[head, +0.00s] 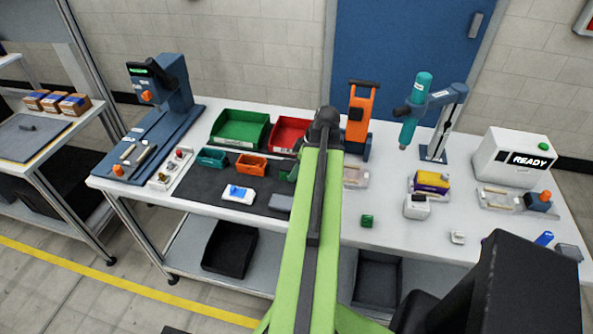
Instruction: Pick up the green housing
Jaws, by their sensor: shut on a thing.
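A small dark green block (367,221), which looks like a housing, stands on the white table just right of my arm. Another dark green piece (288,174) shows at the left edge of my arm, beside the orange bin; most of it is hidden, and I cannot tell what it is or whether it is held. My arm reaches over the table, and its upper end hides my gripper and whatever lies directly behind it.
Left of my arm, a dark mat (205,187) bears an orange bin (251,166), a teal bin (212,157) and a white-and-blue part (238,194). Green (240,145) and red (289,152) trays stand behind. Fixtures and a READY machine (519,172) stand right. Bare table surrounds the green block.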

